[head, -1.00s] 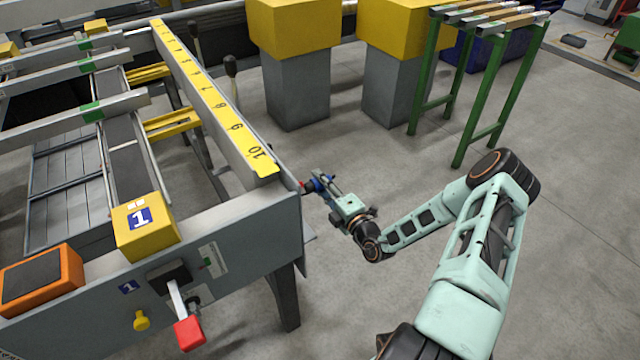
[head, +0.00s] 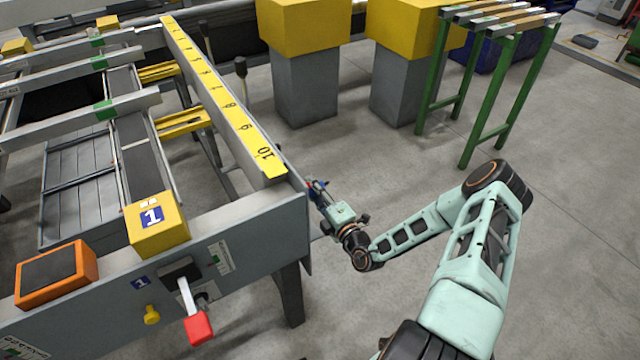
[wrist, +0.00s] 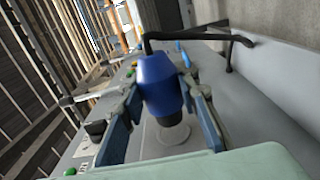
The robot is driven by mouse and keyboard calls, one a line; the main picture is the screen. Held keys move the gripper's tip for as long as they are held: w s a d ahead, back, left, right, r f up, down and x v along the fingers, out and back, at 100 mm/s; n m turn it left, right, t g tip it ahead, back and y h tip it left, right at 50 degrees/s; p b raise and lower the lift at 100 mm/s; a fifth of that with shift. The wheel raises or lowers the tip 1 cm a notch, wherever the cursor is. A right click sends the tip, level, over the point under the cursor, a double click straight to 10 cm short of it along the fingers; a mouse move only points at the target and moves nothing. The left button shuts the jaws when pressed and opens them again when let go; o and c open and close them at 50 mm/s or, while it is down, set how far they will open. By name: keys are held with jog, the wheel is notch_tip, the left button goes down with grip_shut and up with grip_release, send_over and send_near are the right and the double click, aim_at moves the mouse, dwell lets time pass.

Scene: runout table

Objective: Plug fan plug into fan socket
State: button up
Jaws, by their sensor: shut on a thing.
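My gripper (head: 322,194) is at the outer right side of the runout table's end (head: 240,250), close to its corner. In the wrist view its two fingers (wrist: 163,92) are closed on the sides of a blue plug (wrist: 160,78) with a dark end. The same blue shows small at the fingertips in the head view. A pale round disc (wrist: 168,134) lies around or behind the plug's dark end; I cannot tell if they touch. The fan socket cannot be made out with certainty, and the table corner partly hides the plug in the head view.
A black cable or bar (wrist: 195,37) arches behind the plug in the wrist view. The table carries a yellow numbered rail (head: 222,100), a yellow box (head: 157,224) and a red-tipped lever (head: 198,327). Yellow-topped pedestals (head: 303,85) and a green rack (head: 490,95) stand behind; open floor lies right.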

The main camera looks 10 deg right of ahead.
jog(key=shift+s+a, duration=0.1)
jog(key=shift+a, duration=0.35)
jog(key=shift+p, duration=0.55)
dwell(1.3)
jog(key=shift+s+a+p, duration=0.3)
jog(key=shift+a+p, duration=0.05)
jog(key=shift+a, duration=0.55)
jog(key=shift+s+a+p, duration=0.3)
jog(key=shift+a, duration=0.55)
jog(key=o, duration=1.3)
jog(key=shift+o, duration=0.2)
jog(key=shift+s+d, duration=0.1)
jog(key=shift+s+d, duration=0.1)
jog(key=shift+s, duration=0.25)
jog(key=v, duration=1.1)
